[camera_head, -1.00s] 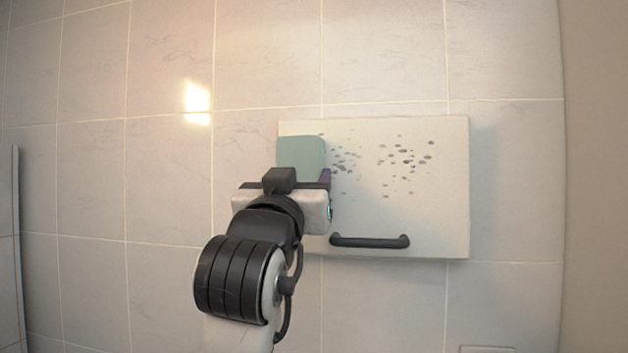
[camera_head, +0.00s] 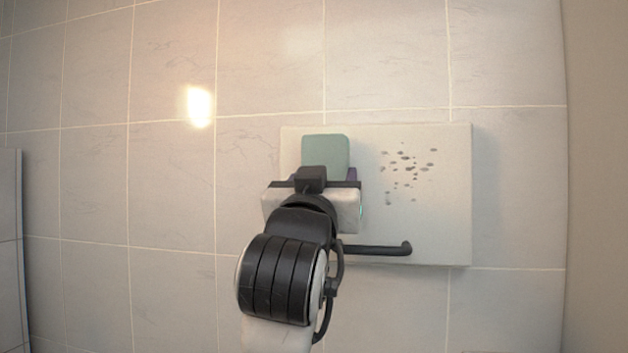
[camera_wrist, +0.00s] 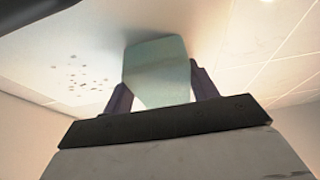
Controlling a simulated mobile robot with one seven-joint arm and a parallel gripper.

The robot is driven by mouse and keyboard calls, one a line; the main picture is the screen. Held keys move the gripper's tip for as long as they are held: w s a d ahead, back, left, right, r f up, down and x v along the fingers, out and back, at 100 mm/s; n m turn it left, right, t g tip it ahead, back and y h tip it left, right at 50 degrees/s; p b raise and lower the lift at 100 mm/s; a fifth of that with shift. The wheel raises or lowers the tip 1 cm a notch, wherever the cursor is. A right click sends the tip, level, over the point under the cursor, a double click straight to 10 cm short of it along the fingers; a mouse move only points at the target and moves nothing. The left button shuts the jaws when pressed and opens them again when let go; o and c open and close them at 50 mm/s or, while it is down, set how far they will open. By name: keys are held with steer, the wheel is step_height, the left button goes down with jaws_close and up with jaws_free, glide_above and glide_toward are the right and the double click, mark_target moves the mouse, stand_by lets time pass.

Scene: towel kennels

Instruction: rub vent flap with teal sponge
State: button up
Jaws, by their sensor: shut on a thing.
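The vent flap (camera_head: 446,211) is a pale rectangular panel on the tiled wall, with a dark bar handle (camera_head: 385,249) along its lower part. Dark specks (camera_head: 408,165) cover its right half; they also show left of the sponge in the wrist view (camera_wrist: 88,80). My gripper (camera_head: 326,172) is in front of the flap's left part, shut on the teal sponge (camera_head: 325,151). In the wrist view the sponge (camera_wrist: 155,72) stands between the two purple fingers, its far end at the flap's surface, seemingly touching. My arm hides the handle's left end.
Plain grey tiled wall (camera_head: 170,190) surrounds the flap. A beige side wall (camera_head: 598,180) stands at the right, and a pale panel edge (camera_head: 12,250) at the far left. The space right of my gripper is clear.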

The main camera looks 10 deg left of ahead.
mark_target(443, 171)
steer(key=shift+d+f, duration=0.1)
steer(key=shift+d, duration=8.25)
steer(key=a, duration=2)
steer(key=shift+a, duration=0.15)
steer(key=shift+s, duration=2.95)
steer(key=shift+s+b, duration=0.1)
steer(key=shift+b, duration=0.2)
steer(key=shift+s, duration=1.4)
